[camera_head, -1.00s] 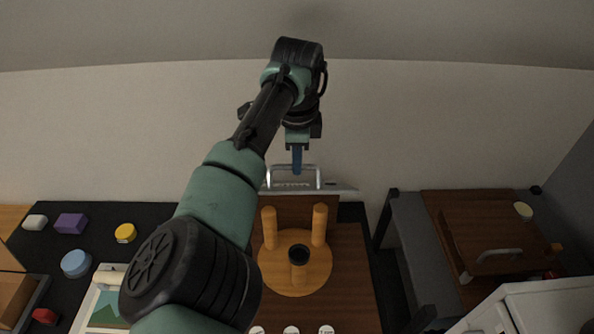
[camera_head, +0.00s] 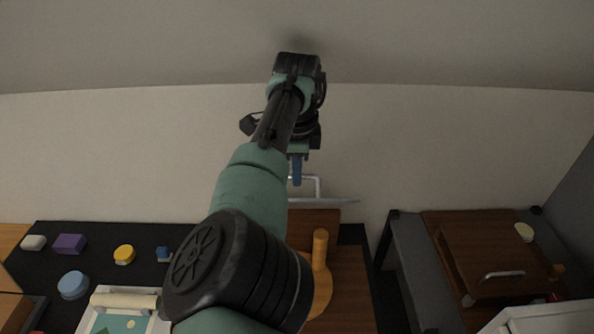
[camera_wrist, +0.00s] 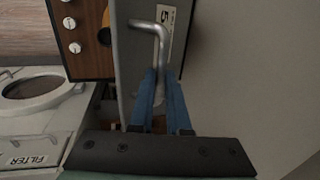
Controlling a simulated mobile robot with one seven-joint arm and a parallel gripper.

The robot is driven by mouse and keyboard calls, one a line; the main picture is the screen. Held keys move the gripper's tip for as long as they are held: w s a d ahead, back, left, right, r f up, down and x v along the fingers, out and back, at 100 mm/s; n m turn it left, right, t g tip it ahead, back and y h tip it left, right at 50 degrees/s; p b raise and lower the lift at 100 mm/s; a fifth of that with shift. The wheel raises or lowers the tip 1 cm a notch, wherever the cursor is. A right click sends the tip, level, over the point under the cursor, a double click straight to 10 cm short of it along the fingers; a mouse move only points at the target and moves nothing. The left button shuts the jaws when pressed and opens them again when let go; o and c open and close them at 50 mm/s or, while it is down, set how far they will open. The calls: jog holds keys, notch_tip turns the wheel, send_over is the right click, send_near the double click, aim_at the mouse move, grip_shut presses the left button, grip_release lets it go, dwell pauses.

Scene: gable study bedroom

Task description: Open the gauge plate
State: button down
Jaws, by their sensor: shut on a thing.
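The gauge plate (camera_head: 335,201) shows nearly edge-on in the head view as a thin grey plate above a brown wooden panel. A bent silver bar handle (camera_head: 318,185) stands on it, its left part hidden by my arm. In the wrist view the plate (camera_wrist: 128,45) is a grey face with a pale label (camera_wrist: 167,22) marked "5", and the handle (camera_wrist: 160,32) runs down to my fingers. My gripper (camera_head: 297,182) has blue fingers, shut on the handle. It also shows in the wrist view (camera_wrist: 160,76).
A black surface on the left holds small coloured objects and a white tray (camera_head: 155,322). A wooden box (camera_head: 490,260) stands right. The wall (camera_head: 450,145) lies close behind the plate.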

jog(key=c, duration=1.3)
grip_release()
jog(key=shift+f, duration=0.35)
jog(key=o, duration=0.4)
jog(key=shift+w+f, duration=0.2)
jog(key=shift+w, duration=0.2)
jog(key=shift+s+r, duration=0.3)
jog(key=shift+f, duration=0.15)
